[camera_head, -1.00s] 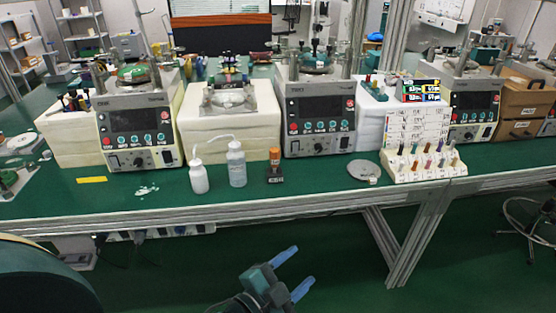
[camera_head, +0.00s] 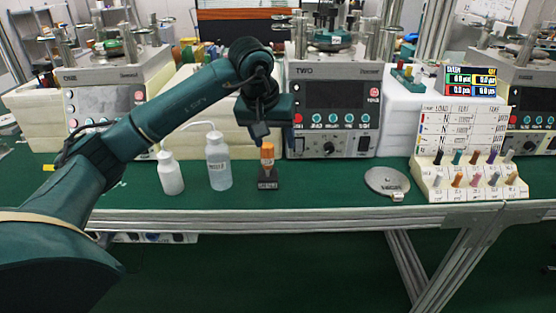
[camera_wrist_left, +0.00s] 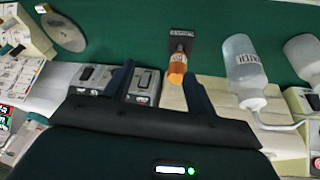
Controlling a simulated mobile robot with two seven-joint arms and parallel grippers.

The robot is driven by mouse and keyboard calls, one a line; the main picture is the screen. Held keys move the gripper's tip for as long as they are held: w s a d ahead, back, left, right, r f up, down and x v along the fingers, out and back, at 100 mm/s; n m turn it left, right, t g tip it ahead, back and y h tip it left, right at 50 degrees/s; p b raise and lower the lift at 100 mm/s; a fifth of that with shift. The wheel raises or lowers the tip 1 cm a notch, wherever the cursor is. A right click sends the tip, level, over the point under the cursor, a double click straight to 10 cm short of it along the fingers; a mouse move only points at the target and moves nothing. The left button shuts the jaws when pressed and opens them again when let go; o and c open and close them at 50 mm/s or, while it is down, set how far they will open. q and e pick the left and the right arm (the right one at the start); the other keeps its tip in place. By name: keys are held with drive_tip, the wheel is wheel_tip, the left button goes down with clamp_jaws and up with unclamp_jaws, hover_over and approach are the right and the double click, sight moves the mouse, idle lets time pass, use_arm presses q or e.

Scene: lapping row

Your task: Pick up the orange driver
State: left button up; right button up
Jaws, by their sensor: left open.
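The orange driver (camera_head: 267,155) stands upright in a small dark stand (camera_head: 268,181) near the front of the green bench. My left gripper (camera_head: 260,132) is just above the driver's handle in the head view, pointing down. In the left wrist view my left gripper (camera_wrist_left: 157,76) has its two fingers spread apart with nothing held. There the orange driver (camera_wrist_left: 178,66) shows beyond the fingers, nearer the right finger, with its stand (camera_wrist_left: 181,38) farther out. I cannot tell whether a finger touches the driver. My right gripper is out of view.
Two wash bottles, one short (camera_head: 171,175) and one taller (camera_head: 218,165), stand left of the driver. A lapping machine (camera_head: 337,110) stands behind it. A round grey plate (camera_head: 385,181) and a rack of coloured pegs (camera_head: 436,187) are to the right.

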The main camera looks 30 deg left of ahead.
sight(268, 149)
use_arm(q)
drive_tip(key=shift+y, duration=0.6)
drive_tip(key=w+a+f, duration=0.1)
drive_tip(key=f, duration=0.1)
drive_tip(key=w+a+f, duration=0.2)
drive_tip(key=f, duration=0.1)
drive_tip(key=shift+w+a+f+b, duration=0.15)
drive_tip(key=shift+a+f+b, duration=0.2)
drive_tip(key=shift+b, duration=0.05)
drive_tip(key=shift+a+x, duration=0.15)
drive_tip(key=shift+x, duration=1.15)
drive_tip(key=shift+a+x, duration=0.2)
drive_tip(key=shift+x, duration=1.1)
drive_tip(key=shift+w, duration=0.1)
drive_tip(key=shift+c, duration=0.5)
drive_tip(key=shift+r, duration=0.1)
drive_tip(key=c, duration=1)
